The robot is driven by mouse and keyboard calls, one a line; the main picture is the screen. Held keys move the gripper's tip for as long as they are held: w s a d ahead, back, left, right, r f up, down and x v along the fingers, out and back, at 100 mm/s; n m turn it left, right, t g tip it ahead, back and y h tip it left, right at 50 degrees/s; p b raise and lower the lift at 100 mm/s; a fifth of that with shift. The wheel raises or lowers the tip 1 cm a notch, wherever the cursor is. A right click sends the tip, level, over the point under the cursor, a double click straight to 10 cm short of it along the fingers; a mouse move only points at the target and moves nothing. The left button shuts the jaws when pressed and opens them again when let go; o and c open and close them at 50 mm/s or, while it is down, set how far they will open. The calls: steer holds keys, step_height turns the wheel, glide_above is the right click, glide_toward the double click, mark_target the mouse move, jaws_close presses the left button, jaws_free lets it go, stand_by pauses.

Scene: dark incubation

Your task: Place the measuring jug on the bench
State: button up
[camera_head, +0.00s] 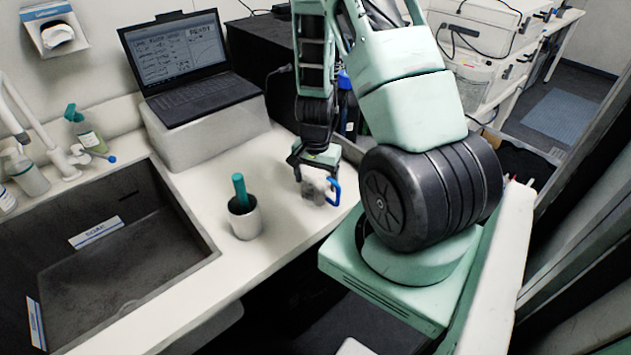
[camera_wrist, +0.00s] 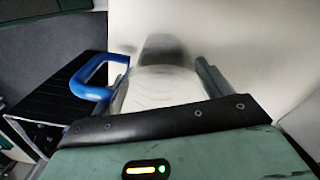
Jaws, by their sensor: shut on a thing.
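The measuring jug (camera_head: 313,190) is a small clear-grey vessel with a blue handle, over the right part of the white bench (camera_head: 283,228). My gripper (camera_head: 311,176) is shut on it from above. In the wrist view the jug (camera_wrist: 160,88) lies between the two fingers of my gripper (camera_wrist: 163,84), with its blue handle to the left. The jug is close to the bench top near the front edge. I cannot tell whether its base touches the bench.
A white cup with a green-handled tool (camera_head: 245,218) stands left of the jug. A laptop (camera_head: 185,75) sits on a white box (camera_head: 210,135) behind. A dark sink (camera_head: 100,250) is at the left. Bench between cup and jug is clear.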

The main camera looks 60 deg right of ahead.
steer(key=shift+f, duration=0.55)
steer(key=shift+f, duration=0.2)
steer(key=o, duration=1)
steer(key=shift+r, duration=0.1)
